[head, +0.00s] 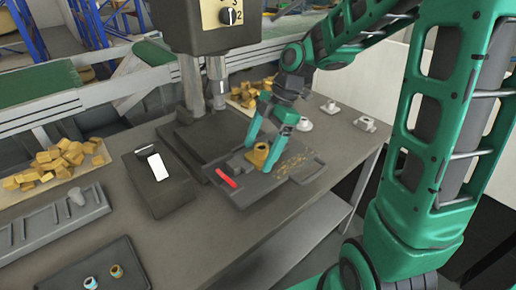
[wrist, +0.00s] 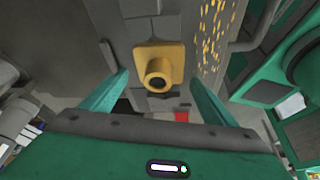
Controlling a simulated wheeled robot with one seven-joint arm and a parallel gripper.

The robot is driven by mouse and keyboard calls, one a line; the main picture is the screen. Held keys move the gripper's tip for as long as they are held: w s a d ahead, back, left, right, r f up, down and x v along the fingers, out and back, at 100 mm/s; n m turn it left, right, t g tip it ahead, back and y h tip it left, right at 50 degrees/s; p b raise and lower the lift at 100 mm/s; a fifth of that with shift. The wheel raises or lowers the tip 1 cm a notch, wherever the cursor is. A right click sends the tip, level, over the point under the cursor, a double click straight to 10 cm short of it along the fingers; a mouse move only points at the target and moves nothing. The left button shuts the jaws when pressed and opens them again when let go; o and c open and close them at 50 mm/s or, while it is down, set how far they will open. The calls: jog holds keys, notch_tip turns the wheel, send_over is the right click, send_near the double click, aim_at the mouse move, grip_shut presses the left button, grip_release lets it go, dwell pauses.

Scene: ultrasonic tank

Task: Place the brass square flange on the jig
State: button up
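The brass square flange (head: 258,156) is a yellow square plate with a round hollow boss. In the wrist view the flange (wrist: 158,66) shows its boss facing the camera, against a grey blocky fixture that looks like the jig (wrist: 166,103). In the head view this dark jig plate (head: 258,190) has a red handle (head: 227,178) and yellow chips on it. My gripper (head: 266,140) is above it at the flange. In the wrist view my gripper (wrist: 159,78) has its fingers spread, with visible gaps on both sides of the flange. Contact beneath the flange is unclear.
A drill press column (head: 191,85) stands behind the jig. White flanged parts (head: 304,124) stand at the right of the bench. A dark box (head: 160,180), a grey rack (head: 48,225) and a black tray (head: 135,275) are to the left. Bare bench (head: 190,240) lies in front.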

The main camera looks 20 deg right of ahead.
jog(key=v, duration=1.2)
jog(key=s+d+f+m+h, duration=0.1)
jog(key=s+d+f+m, duration=0.2)
jog(key=s+m, duration=0.4)
jog(key=s+d+f+m+h, duration=0.2)
jog(key=s+d+m, duration=0.3)
jog(key=s+m, duration=0.3)
jog(key=s+d+f+m+h, duration=0.1)
jog(key=s+d+f+m, duration=0.3)
jog(key=s+m, duration=0.4)
jog(key=shift+s+d+m, duration=0.2)
jog(key=shift+d+m, duration=0.1)
jog(key=shift+m, duration=0.8)
jog(key=shift+w+f+h, duration=0.3)
jog(key=shift+w, duration=0.35)
